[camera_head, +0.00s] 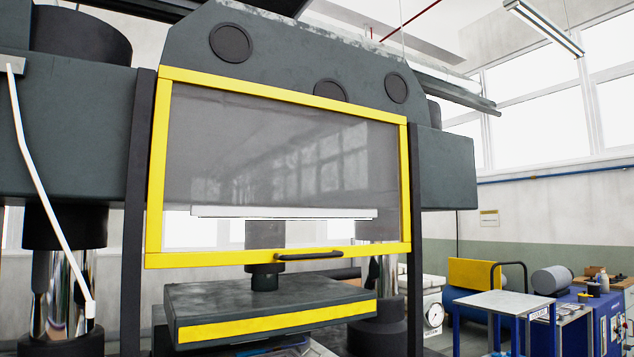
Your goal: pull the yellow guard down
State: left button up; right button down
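The yellow guard (284,91) is a rectangular yellow frame around a clear, greyish pane on the front of a large dark press. It sits raised, between two dark vertical rails. A dark bar handle (309,256) is fixed on its bottom edge, a little right of the middle. Below the guard there is an open gap, where a dark plate with a yellow front stripe (278,321) shows. Neither of my grippers is in the head view, so I cannot see how they stand.
The dark press body (62,130) fills the left and middle. A white bent rod (42,190) hangs at the left. At the right stand a small table (500,302), a blue bench (607,318) and a dial gauge (434,315). Bright windows line the back right.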

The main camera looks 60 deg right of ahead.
aim_at(153, 259)
jog(key=z, duration=1.75)
